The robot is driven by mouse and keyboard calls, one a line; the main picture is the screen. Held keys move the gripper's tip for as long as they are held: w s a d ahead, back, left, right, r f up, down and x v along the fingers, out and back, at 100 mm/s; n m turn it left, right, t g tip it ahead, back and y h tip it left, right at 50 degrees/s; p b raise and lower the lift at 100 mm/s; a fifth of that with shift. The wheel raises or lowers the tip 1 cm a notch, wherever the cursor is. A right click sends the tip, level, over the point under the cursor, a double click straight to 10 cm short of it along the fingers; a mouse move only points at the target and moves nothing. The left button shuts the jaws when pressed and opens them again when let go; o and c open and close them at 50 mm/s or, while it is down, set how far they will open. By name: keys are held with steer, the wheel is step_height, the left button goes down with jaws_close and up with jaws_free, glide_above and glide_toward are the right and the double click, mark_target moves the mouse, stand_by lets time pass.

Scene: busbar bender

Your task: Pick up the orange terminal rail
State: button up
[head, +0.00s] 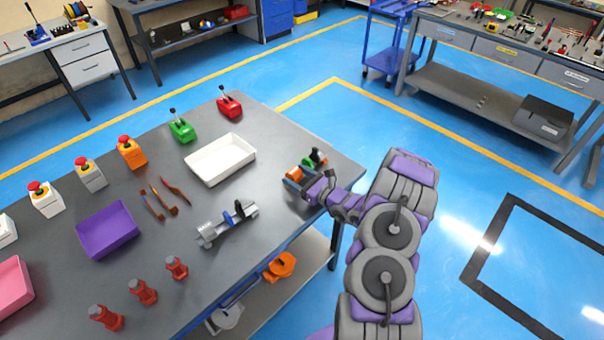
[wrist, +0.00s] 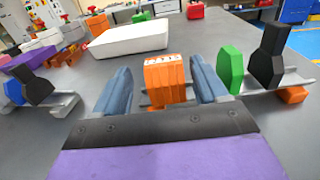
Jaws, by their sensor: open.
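The orange terminal rail (head: 293,174) lies near the right end of the grey table in the head view. In the wrist view its orange block (wrist: 165,76), with a pale marked top, stands between the two blue-grey fingers. Green and black pieces (wrist: 230,68) sit on the rail to the right. My gripper (wrist: 163,88) is open, with one finger on each side of the orange block. Whether the fingers touch it, I cannot tell. In the head view my gripper (head: 308,186) partly hides the rail.
A grey rail with blue and black pieces (head: 228,226) lies to the left. A white tray (head: 220,160) stands behind it. Red and green lever boxes (head: 182,130) line the back. Red posts (head: 142,292) stand at the front. The table's right edge is close.

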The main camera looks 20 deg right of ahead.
mark_target(291, 171)
steer(key=x, duration=0.2)
steer(key=b+x, duration=0.1)
steer(key=shift+w+a+f, duration=0.25)
steer(key=shift+w+a, duration=0.05)
steer(key=shift+a, duration=0.1)
steer(key=shift+w+d, duration=0.25)
steer(key=shift+d, duration=0.65)
steer(key=shift+a, duration=0.85)
steer(key=c, duration=0.6)
steer(key=shift+d, duration=0.15)
steer(key=shift+c, duration=1.4)
steer(key=shift+d, duration=0.4)
steer(key=c, duration=0.3)
